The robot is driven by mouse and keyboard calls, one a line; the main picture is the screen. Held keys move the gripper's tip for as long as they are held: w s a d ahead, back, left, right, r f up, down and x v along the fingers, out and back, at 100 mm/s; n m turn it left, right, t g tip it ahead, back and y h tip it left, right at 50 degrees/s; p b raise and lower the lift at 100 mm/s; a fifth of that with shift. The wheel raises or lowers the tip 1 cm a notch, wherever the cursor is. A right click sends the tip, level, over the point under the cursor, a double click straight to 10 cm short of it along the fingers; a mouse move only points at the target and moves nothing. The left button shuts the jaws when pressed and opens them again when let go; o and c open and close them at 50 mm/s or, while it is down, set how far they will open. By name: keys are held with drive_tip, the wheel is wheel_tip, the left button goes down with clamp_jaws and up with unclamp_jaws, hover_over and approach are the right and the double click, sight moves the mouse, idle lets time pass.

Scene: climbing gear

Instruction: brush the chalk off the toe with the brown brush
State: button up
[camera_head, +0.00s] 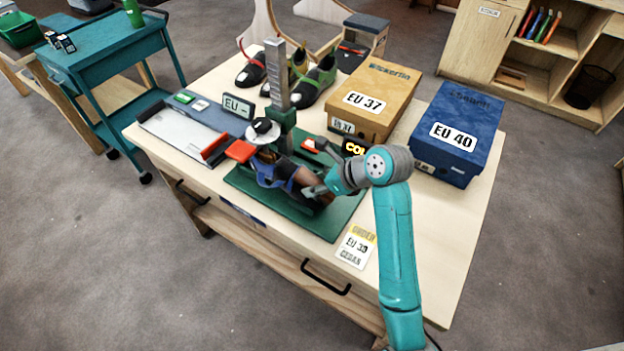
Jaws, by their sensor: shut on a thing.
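A dark shoe with a blue strap (272,177) is set on a green stand with a grey upright post (277,80), on the wooden table. Its toe end points toward my gripper and is partly hidden by it; I cannot make out chalk there. My gripper (313,191) is at the toe end of the shoe, low over the green base (343,210). It is shut on a small brown thing, seemingly the brown brush (326,199), mostly hidden by the fingers. I cannot tell whether the bristles touch the toe.
A tan EU 37 box (385,80) and a blue EU 40 box (465,115) stand behind my arm. Other shoes (318,80) stand behind the post. A foot-measuring plate (180,132) lies left. An order card (355,247) lies at the front edge.

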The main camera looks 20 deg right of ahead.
sight(333, 196)
drive_tip(key=shift+s+d+f, duration=0.5)
drive_tip(key=shift+s+d, duration=0.1)
drive_tip(key=shift+s, duration=0.25)
drive_tip(key=shift+s+d+f, duration=0.5)
drive_tip(key=shift+s+d, duration=0.1)
drive_tip(key=shift+s, duration=0.25)
drive_tip(key=shift+w+a+r, duration=0.35)
drive_tip(key=shift+w+a, duration=0.25)
drive_tip(key=shift+w, duration=0.2)
drive_tip(key=shift+w+a+r, duration=0.3)
drive_tip(key=shift+w+a, duration=0.25)
drive_tip(key=shift+w, duration=0.25)
drive_tip(key=shift+w+a+r, duration=0.35)
drive_tip(key=shift+w+a, duration=0.25)
drive_tip(key=shift+w, duration=0.2)
drive_tip(key=shift+s+d+r, duration=0.25)
drive_tip(key=shift+r, duration=0.7)
drive_tip(key=shift+s+d+r, duration=0.2)
drive_tip(key=shift+s+r, duration=0.1)
drive_tip(key=shift+r, duration=0.65)
drive_tip(key=shift+s+d+r, duration=0.25)
drive_tip(key=shift+r, duration=0.7)
drive_tip(key=shift+r, duration=0.1)
drive_tip(key=shift+s+d+r, duration=0.2)
drive_tip(key=shift+s+r, duration=0.05)
drive_tip(key=shift+r, duration=0.4)
drive_tip(key=shift+s+d+r, duration=0.15)
drive_tip(key=shift+s+r, duration=0.05)
drive_tip(key=shift+r, duration=0.45)
